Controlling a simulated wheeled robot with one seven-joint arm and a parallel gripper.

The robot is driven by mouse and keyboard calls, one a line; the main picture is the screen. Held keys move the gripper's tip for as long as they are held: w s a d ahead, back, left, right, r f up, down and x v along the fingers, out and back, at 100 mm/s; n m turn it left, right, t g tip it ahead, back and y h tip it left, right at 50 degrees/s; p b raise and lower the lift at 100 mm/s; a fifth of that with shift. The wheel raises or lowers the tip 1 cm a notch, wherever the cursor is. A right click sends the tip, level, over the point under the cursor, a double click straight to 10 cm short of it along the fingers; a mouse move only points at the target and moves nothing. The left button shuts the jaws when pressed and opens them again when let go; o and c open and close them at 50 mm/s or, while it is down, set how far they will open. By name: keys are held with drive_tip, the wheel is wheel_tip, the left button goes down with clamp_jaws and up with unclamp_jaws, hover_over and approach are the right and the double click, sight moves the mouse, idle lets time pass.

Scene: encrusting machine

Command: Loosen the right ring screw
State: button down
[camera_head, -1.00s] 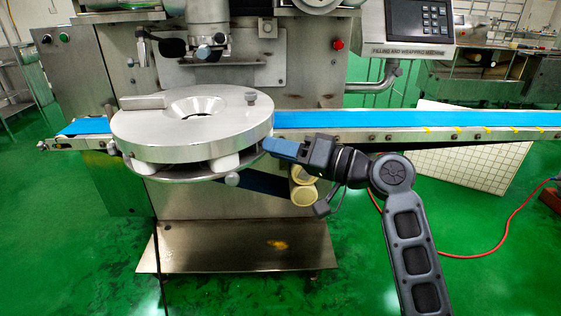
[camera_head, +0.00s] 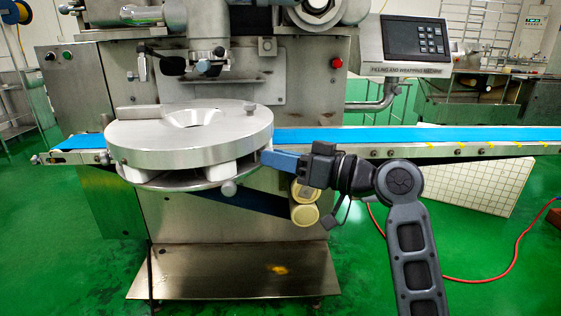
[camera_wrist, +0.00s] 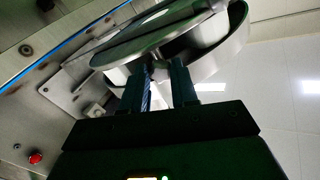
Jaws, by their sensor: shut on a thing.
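The round metal disc assembly (camera_head: 190,140) sits at the front of the machine, a thick plate on pale blocks above a thinner lower plate. My gripper (camera_head: 266,157) reaches in from the right, its blue fingers at the disc's right edge. In the wrist view, my gripper (camera_wrist: 160,78) has its two fingers on either side of a small grey screw (camera_wrist: 160,70) under the rim, and it is shut on that screw. The screw is hidden behind the fingers in the head view. The disc also fills the top of the wrist view (camera_wrist: 205,60).
A blue conveyor belt (camera_head: 420,134) runs behind the disc to the right. A small knob (camera_head: 250,107) stands on top of the disc, and a round knob (camera_head: 229,188) is at its lower front. Tan rollers (camera_head: 303,214) hang below my gripper. A control panel (camera_head: 415,42) is at upper right.

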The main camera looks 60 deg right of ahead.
drive_tip(key=shift+f, duration=0.1)
drive_tip(key=c, duration=0.9)
unclamp_jaws()
drive_tip(key=shift+o, duration=0.2)
drive_tip(key=s+d, duration=0.1)
drive_tip(key=s, duration=0.6)
drive_tip(key=shift+s, duration=0.4)
drive_tip(key=shift+d, duration=0.1)
